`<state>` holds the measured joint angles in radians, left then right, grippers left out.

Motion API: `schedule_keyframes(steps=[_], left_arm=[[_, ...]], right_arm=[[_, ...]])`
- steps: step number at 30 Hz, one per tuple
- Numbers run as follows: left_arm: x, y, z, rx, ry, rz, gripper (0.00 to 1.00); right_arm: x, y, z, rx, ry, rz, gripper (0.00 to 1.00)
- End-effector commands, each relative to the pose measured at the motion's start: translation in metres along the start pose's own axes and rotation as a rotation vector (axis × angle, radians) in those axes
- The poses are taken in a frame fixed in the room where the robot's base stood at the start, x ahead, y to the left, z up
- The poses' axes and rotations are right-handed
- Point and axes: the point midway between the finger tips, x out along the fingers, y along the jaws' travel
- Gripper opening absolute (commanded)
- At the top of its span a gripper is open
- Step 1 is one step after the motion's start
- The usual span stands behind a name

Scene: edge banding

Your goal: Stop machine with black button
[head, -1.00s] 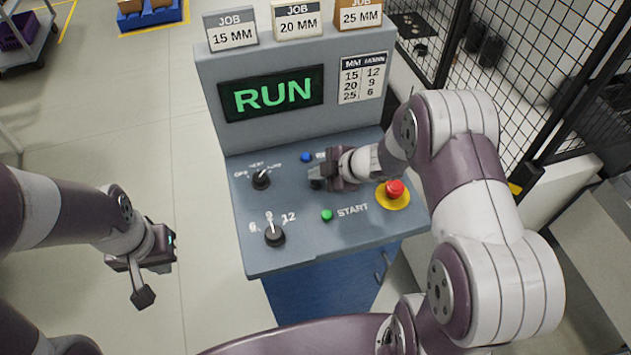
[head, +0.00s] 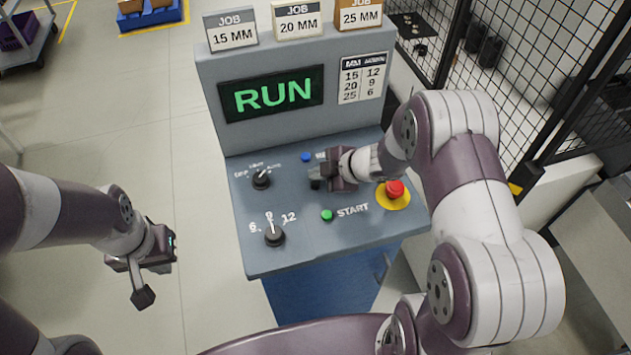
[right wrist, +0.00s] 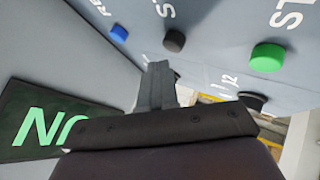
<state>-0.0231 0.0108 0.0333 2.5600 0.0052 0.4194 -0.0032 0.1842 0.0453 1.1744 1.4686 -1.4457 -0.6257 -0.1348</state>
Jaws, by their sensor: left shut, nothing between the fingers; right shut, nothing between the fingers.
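The control panel (head: 300,215) belongs to a grey machine whose screen (head: 272,94) reads RUN in green. The black button (right wrist: 174,41) shows in the right wrist view, between the blue button (right wrist: 119,33) and the green button (right wrist: 267,57). In the head view my right gripper covers it. My right gripper (head: 316,178) is shut and empty, low over the middle of the panel. In the right wrist view its fingers (right wrist: 158,72) appear just short of the black button; I cannot tell whether they touch anything. My left gripper (head: 143,298) is shut and empty, left of the machine.
A red emergency button (head: 395,188) on a yellow base is right of my right gripper. The green START button (head: 327,215) is just below it. Two selector knobs, upper (head: 261,180) and lower (head: 274,236), are on the panel's left. A mesh fence (head: 540,90) stands right.

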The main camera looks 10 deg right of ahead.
Motion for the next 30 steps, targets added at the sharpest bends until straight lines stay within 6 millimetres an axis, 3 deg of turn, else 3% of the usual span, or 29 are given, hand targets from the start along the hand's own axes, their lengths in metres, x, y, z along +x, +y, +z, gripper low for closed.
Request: schedule_keyframes(steps=[30], left_arm=[[0.0058,0.0000,0.0007,0.000,0.000,0.000,0.00]], right_arm=[[0.0067,-0.0049,0.0048,0.000,0.000,0.000,0.00]])
